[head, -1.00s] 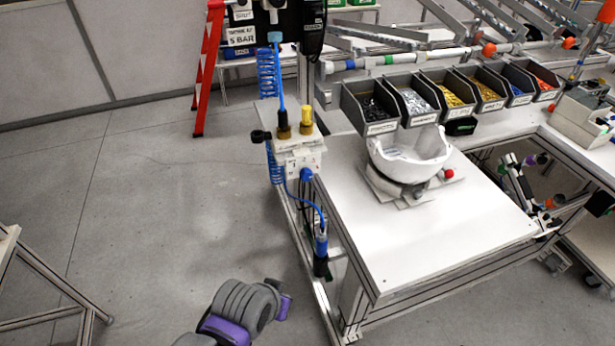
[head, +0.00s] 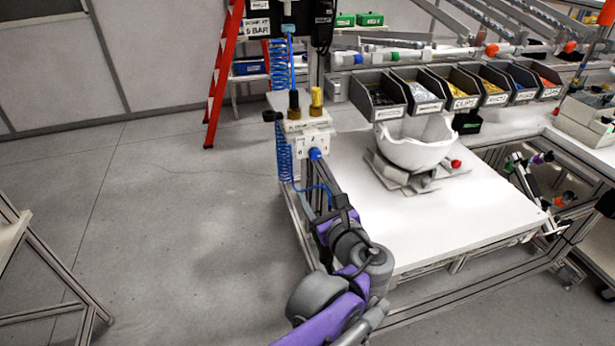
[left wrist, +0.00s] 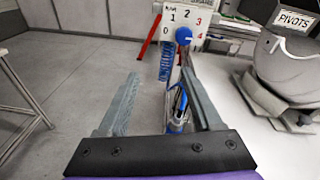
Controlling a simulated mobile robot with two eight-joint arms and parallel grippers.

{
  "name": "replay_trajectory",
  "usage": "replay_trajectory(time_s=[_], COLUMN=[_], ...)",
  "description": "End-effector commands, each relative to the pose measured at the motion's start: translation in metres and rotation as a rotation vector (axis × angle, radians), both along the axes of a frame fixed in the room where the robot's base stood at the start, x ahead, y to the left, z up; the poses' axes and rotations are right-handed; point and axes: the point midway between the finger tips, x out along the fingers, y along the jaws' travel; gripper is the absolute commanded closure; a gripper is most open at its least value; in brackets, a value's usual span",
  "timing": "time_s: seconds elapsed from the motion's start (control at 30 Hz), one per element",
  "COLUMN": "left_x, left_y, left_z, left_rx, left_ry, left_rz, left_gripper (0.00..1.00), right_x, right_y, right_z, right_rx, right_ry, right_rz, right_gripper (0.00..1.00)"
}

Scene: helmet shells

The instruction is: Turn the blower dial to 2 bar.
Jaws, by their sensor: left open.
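The blower dial is a blue knob (left wrist: 183,36) on a white scale plate (left wrist: 172,17) marked from 0 to 4, with the 3 and 4 in red. It also shows in the head view as a small blue knob (head: 315,154) on the front of the white unit at the table's left corner. I cannot tell clearly where its pointer stands. My left gripper (left wrist: 160,76) is open and empty, its fingertips apart from the knob, which appears beyond them near the right finger. In the head view the left gripper (head: 335,215) is just below the dial. My right gripper is not in view.
A white helmet shell (head: 415,150) sits on a fixture on the white table (head: 450,220). Several part bins (head: 380,100) line the back. A coiled blue hose (head: 282,75) hangs behind the dial unit.

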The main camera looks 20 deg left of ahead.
Motion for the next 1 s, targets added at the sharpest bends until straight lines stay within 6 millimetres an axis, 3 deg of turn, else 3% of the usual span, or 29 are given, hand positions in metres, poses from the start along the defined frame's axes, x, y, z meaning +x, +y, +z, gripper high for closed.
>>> replay_trajectory(time_s=[0.1, 0.23, 0.37, 0.8, 1.0], left_x=[0.016, 0.023, 0.035, 0.098, 0.109], left_y=[-0.027, -0.034, -0.026, 0.018, 0.025], left_z=[0.013, 0.022, 0.023, 0.023, 0.023], left_rx=[0.181, 0.26, 0.265, 0.261, 0.26], left_ry=[0.004, 0.005, 0.004, 0.004, 0.003], left_rz=[-0.054, -0.069, -0.067, -0.067, -0.069], left_gripper=[0.33, 0.33, 0.33, 0.33, 0.33], right_x=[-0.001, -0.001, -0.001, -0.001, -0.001], right_y=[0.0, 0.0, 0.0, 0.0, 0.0], right_z=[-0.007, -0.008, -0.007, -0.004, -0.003], right_rx=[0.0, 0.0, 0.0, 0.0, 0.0], right_ry=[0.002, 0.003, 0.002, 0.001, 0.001], right_rz=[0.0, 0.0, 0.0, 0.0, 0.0], right_gripper=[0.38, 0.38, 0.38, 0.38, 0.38])
